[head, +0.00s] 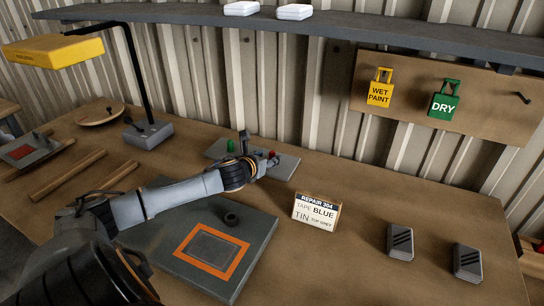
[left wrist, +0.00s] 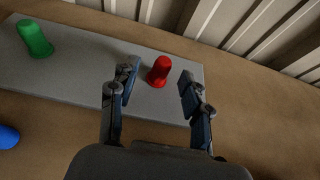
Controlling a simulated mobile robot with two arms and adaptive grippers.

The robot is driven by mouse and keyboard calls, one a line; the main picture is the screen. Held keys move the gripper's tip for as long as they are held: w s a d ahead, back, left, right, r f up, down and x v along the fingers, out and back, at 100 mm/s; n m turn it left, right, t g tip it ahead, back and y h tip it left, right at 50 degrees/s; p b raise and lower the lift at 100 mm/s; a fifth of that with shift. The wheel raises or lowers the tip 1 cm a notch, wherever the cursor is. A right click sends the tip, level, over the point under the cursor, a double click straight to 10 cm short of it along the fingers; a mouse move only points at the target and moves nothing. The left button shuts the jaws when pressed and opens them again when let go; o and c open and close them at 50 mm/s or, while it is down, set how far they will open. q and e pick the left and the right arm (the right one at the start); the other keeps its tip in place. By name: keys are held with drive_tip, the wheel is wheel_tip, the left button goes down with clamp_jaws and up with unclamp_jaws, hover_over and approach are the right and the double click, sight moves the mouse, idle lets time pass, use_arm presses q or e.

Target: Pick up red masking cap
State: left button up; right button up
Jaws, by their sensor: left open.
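The red masking cap (left wrist: 160,70) stands upright on a grey plate (left wrist: 90,82), near the plate's right end in the left wrist view. It also shows in the head view (head: 273,154), just beside my left gripper. My left gripper (left wrist: 157,82) is open, with one finger on each side of the red cap; I cannot tell whether either touches it. A green cap (left wrist: 36,38) stands at the left end of the same plate and also shows in the head view (head: 231,146). A blue cap (left wrist: 8,137) is partly cut off at the left edge. My right gripper is not in view.
A dark panel with an orange-framed window (head: 212,247) and a black ring (head: 232,219) lies beneath my left arm. A repair card (head: 316,212) and two grey blocks (head: 400,241) stand to the right. A yellow lamp (head: 52,51) overhangs the left side. Bench between card and blocks is clear.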

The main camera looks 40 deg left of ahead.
sight(271, 155)
use_arm(q)
drive_tip(key=shift+x, duration=1.95)
drive_tip(key=shift+d+r, duration=0.1)
drive_tip(key=shift+r, duration=0.05)
drive_tip(key=shift+c, duration=0.4)
drive_tip(key=c, duration=0.8)
